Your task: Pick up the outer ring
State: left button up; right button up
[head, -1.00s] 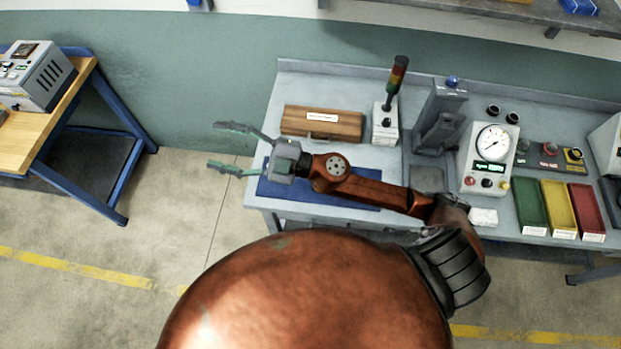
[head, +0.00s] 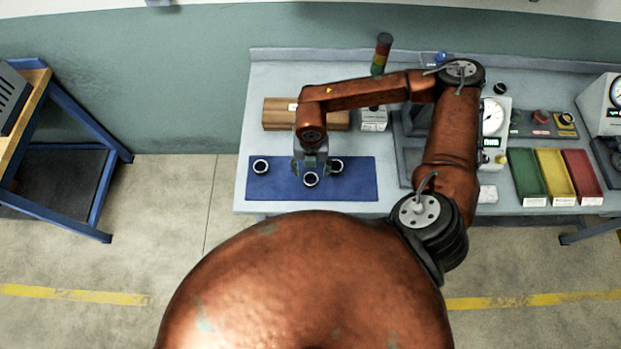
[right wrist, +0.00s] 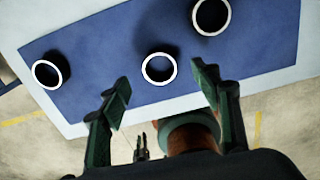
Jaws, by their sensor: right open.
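Three dark rings with bright white rims lie on a blue mat (head: 360,185): a left ring (head: 260,166), a middle ring (head: 311,179) and a right ring (head: 337,166). My right gripper (head: 311,172) points down over the mat, close to the middle ring. In the right wrist view its two green fingers (right wrist: 163,92) are apart and empty. The middle ring (right wrist: 159,68) shows between and just beyond the fingertips. The other rings show at the left (right wrist: 47,74) and upper right (right wrist: 211,16). My left gripper is not seen in the head view.
A wooden box (head: 278,114) stands behind the mat, partly hidden by my right arm. A signal tower (head: 382,55), a gauge unit (head: 493,118) and green (head: 527,176), yellow and red bins stand to the right. The floor in front is clear.

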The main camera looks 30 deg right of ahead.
aim_at(310, 182)
notch_tip(310, 182, down, 5)
jog(key=shift+s+a+f+p, duration=0.1)
jog(key=shift+p, duration=0.4)
jog(key=shift+c, duration=0.3)
jog(key=c, duration=1.3)
